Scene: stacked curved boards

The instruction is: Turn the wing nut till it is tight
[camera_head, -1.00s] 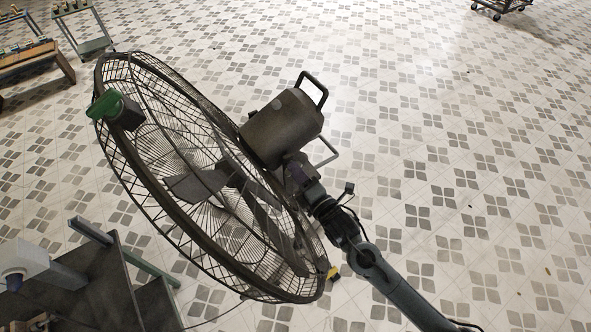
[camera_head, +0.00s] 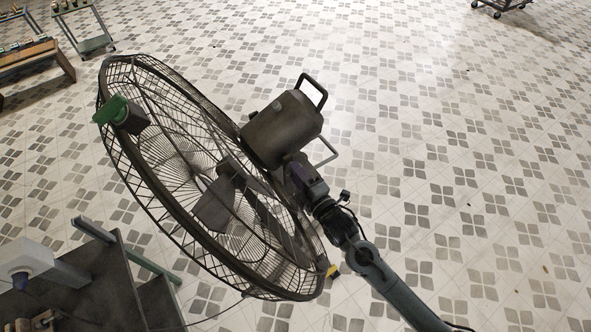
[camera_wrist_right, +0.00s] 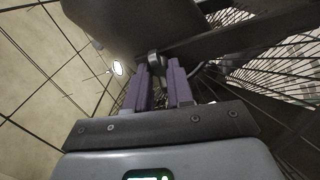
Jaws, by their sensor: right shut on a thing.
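The large caged fan (camera_head: 215,190) stands tilted in the middle of the head view, with its motor housing (camera_head: 282,128) and a looped handle at the back. My right gripper (camera_head: 296,168) reaches up from the lower right to just below the housing. In the right wrist view, its two purple fingers (camera_wrist_right: 163,75) are shut on a small grey metal piece (camera_wrist_right: 155,58), which looks like the wing nut, under the dark housing (camera_wrist_right: 145,25). The fingers hide much of it, so its wings and its tightness cannot be told. My left gripper is not in view.
The fan's wire cage (camera_wrist_right: 255,75) and a dark bar lie close to the right fingers. A grey machine or bench (camera_head: 85,285) stands at the lower left. A wooden bench (camera_head: 35,60) and carts are far back. The tiled floor at right is clear.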

